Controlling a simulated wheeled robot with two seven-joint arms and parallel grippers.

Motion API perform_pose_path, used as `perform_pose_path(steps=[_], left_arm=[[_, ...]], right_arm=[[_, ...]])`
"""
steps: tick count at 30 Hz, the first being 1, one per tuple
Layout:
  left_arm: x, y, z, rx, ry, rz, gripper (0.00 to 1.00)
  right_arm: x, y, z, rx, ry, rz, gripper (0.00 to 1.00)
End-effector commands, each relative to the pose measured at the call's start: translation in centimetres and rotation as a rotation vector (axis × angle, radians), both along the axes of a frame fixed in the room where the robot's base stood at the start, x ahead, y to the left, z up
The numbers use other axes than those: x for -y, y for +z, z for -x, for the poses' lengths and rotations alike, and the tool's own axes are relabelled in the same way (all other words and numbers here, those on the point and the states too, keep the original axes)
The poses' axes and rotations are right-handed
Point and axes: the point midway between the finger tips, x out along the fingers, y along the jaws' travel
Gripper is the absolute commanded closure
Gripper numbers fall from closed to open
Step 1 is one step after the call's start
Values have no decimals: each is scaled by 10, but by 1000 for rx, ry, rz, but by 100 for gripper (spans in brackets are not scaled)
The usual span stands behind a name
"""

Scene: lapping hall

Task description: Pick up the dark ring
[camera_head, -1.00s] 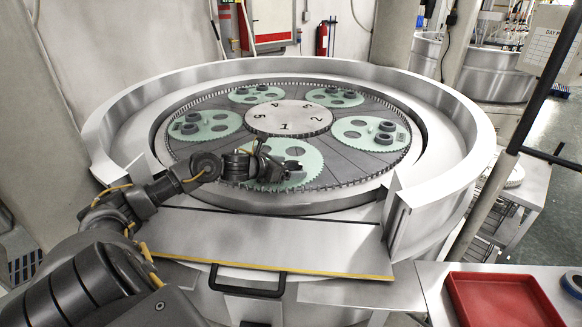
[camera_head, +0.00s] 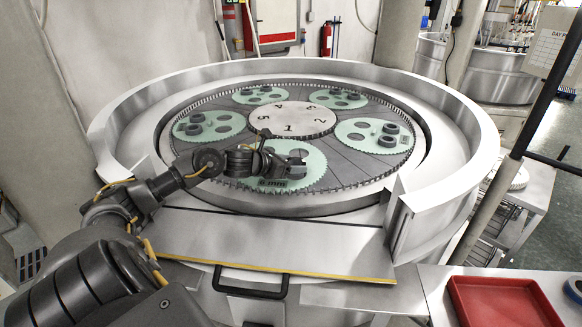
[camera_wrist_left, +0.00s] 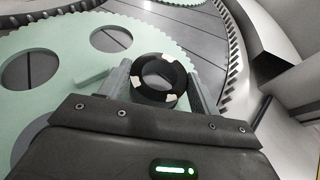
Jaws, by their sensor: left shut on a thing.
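My left gripper (camera_head: 297,161) reaches over the front green carrier disc (camera_head: 312,177) of the round lapping machine. In the left wrist view its two grey fingers (camera_wrist_left: 160,84) are on either side of a dark ring (camera_wrist_left: 160,79) with pale patches and are shut on it. The ring stands over the toothed edge of the green carrier (camera_wrist_left: 60,40); I cannot tell whether it touches the carrier. In the head view the held ring is hard to make out behind the gripper. My right gripper is not in view.
Other green carriers bear dark rings, such as those on the right carrier (camera_head: 388,135) and left carrier (camera_head: 195,124). A raised metal rim (camera_head: 455,120) surrounds the plate, with a lower front ledge (camera_head: 270,237). A red tray (camera_head: 500,302) lies at the lower right.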

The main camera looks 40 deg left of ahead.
Motion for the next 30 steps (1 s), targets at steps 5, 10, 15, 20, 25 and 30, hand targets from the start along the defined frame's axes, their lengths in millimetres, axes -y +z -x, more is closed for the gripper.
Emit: perform_pose_path(steps=[5, 10, 15, 20, 25, 30], left_arm=[[0, 57, -1, 6, -1, -4, 65], [0, 102, 0, 5, -1, -3, 65], [0, 136, -1, 5, 0, -2, 65], [0, 153, -1, 5, -1, -1, 65], [0, 161, 0, 3, 0, 0, 65], [10, 151, 1, 0, -23, 1, 65]], right_arm=[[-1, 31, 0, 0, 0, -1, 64], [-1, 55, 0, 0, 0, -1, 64], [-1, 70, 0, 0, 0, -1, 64], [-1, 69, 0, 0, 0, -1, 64], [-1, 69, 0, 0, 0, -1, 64], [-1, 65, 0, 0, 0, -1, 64]])
